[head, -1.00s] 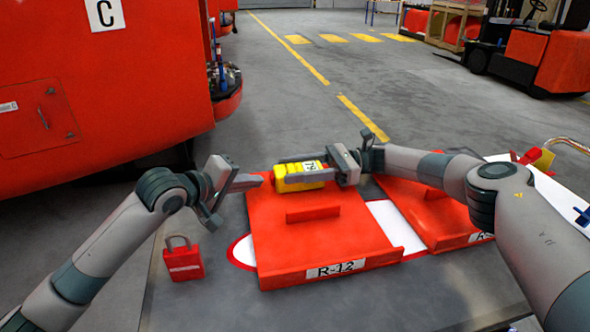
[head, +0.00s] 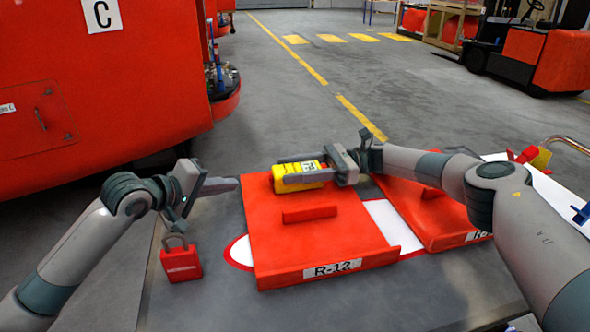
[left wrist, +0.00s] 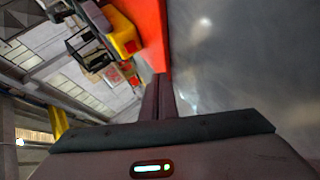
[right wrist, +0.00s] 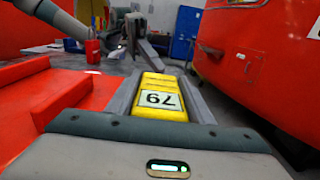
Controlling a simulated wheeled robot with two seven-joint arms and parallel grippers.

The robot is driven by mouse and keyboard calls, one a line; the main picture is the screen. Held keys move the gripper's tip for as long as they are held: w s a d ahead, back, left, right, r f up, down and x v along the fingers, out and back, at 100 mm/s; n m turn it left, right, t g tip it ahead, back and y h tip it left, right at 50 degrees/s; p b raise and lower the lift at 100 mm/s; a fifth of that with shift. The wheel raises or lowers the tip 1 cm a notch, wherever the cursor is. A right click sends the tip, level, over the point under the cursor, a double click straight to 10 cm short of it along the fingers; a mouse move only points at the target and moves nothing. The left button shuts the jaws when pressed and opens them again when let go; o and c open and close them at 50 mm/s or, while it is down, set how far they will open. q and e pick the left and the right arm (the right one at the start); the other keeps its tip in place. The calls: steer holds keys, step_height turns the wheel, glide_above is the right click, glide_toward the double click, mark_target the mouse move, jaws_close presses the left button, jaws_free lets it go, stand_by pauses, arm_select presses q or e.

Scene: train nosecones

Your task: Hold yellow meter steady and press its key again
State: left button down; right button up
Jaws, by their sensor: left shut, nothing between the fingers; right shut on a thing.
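The yellow meter (head: 311,184) lies over the far edge of the red R-12 panel (head: 330,238). My right gripper (head: 284,172) is shut on it, one finger along each side. In the right wrist view the meter (right wrist: 155,82) sits between the fingers, and its display reads 79. I cannot make out its key. My left gripper (head: 237,184) is shut and empty, left of the meter and apart from it, its fingers pointing toward it. In the left wrist view the closed fingers (left wrist: 161,80) point toward the red panel, with a yellow block, likely the meter (left wrist: 124,36), beyond.
A red padlock (head: 181,264) stands left of the R-12 panel, below my left gripper. A second red panel (head: 425,215) lies to the right. A large red machine marked C (head: 100,90) fills the upper left.

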mark_target(321, 167)
steer(key=o, duration=1.4)
steer(key=shift+f, duration=0.15)
steer(key=shift+w+d, duration=0.15)
steer(key=shift+d, duration=1.2)
steer(key=shift+w+d, duration=0.2)
steer(key=shift+d, duration=1.15)
steer(key=shift+w+d, duration=0.15)
steer(key=shift+d, duration=1.2)
